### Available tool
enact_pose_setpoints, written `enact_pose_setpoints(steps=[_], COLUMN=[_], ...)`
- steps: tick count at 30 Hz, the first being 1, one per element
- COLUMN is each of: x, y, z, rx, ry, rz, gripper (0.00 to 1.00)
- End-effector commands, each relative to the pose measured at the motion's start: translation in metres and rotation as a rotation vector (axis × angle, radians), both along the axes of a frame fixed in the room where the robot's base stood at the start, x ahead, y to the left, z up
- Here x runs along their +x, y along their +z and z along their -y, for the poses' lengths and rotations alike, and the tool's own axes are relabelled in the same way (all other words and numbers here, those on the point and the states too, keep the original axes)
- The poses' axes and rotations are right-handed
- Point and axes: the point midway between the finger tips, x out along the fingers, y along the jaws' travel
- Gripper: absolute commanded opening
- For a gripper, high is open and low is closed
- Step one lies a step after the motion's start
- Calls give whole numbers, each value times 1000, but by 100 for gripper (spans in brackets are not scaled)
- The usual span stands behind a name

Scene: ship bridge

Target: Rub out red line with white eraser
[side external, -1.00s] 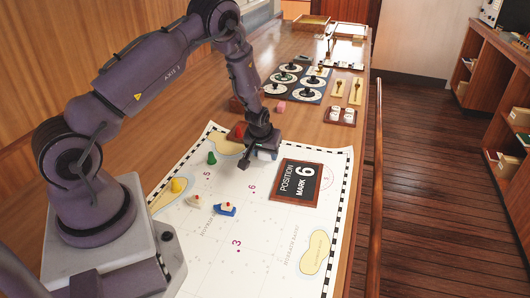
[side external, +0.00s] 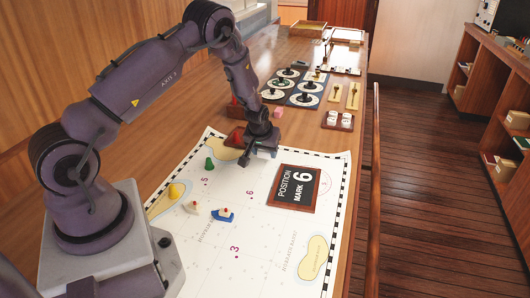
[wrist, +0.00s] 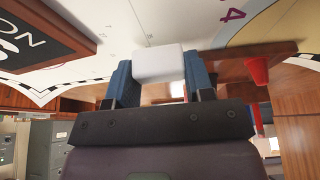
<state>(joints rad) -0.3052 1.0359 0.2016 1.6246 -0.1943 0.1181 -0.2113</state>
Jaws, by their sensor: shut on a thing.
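My gripper (side external: 262,150) is low over the far end of the white chart (side external: 275,235), left of the Position Mark 6 sign (side external: 294,187). In the wrist view, its two blue fingers are shut on the white eraser (wrist: 160,63). In the side view the eraser is mostly hidden by the gripper. I cannot tell whether the eraser touches the chart. No red line shows in these frames; any mark under the gripper is hidden.
The chart's front half is mostly clear.

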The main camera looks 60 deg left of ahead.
Motion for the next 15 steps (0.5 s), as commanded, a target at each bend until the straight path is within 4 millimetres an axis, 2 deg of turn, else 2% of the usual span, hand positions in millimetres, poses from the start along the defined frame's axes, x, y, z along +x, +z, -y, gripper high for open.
enact_pose_setpoints(steps=[15], x=[0], y=[38], z=[0], rx=[1], ry=[-1], rz=[0], gripper=[26])
